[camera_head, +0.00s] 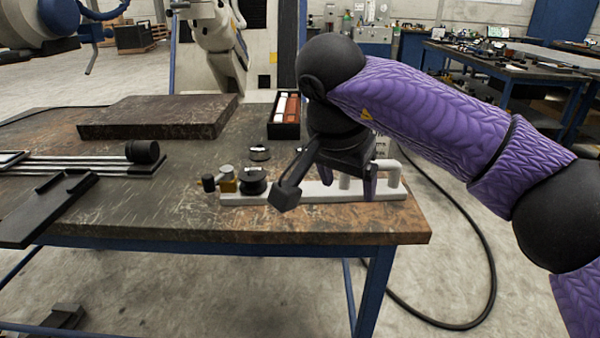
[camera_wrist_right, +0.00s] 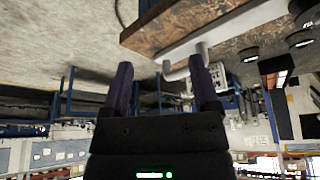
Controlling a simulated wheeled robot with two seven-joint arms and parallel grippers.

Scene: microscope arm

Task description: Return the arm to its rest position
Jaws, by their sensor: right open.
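The white microscope arm (camera_head: 300,193) lies along the front right of the worn table, with an upright white handle loop (camera_head: 392,176) at its right end. Black round parts (camera_head: 252,181) sit at its left end. My right gripper (camera_head: 348,182) is above the white arm's right half, fingers pointing down, just left of the handle loop. In the right wrist view the gripper (camera_wrist_right: 163,80) has its fingers apart with nothing gripped. The white handle (camera_wrist_right: 184,66) shows near the right finger; I cannot tell if they touch. My left gripper is not in view.
A thick dark slab (camera_head: 155,117) lies at the table's back left. A black tray with red and white items (camera_head: 284,115) stands behind the microscope parts. Metal rails (camera_head: 75,167) and a black plate (camera_head: 42,212) lie at left. A cable loops on the floor right of the table.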

